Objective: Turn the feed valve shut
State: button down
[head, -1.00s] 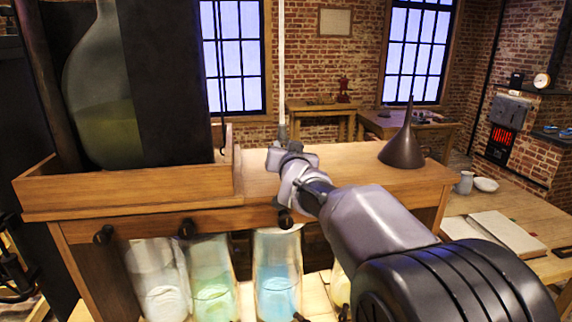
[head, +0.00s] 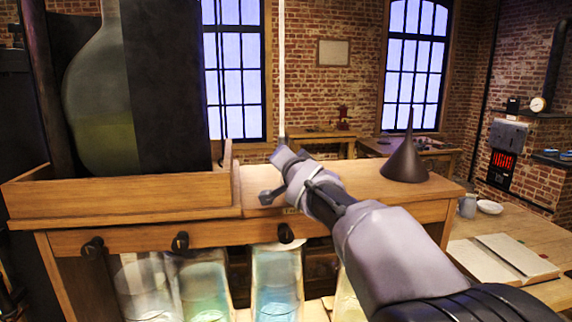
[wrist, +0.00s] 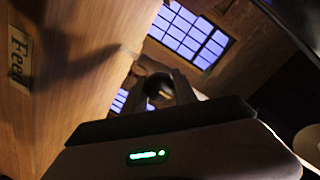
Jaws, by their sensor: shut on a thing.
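My gripper (wrist: 160,92) is shut on a dark rounded part, taken to be the feed valve's handle (wrist: 159,82); it sits between the two fingers in the wrist view. A "Feed" label (wrist: 18,58) is on the wood at the left of that view. In the head view my gripper (head: 274,174) is over the wooden shelf top, at the foot of a thin pale upright pipe (head: 282,85). My gripper and wrist hide most of the valve there, so how far it is turned cannot be told.
A large glass flask (head: 100,110) stands in a wooden tray (head: 130,195) at the left. A dark funnel (head: 404,162) stands on the shelf to the right. Dark knobs (head: 180,241) line the shelf front above glass jars (head: 276,285). The shelf top between gripper and funnel is clear.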

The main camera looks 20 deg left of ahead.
dwell(0.4)
jog(key=c, duration=1)
grip_release()
jog(key=shift+o, duration=0.2)
jog(key=b+v, duration=0.3)
jog(key=v, duration=1.4)
jog(key=shift+s+b, duration=0.2)
jog(key=shift+b, duration=0.1)
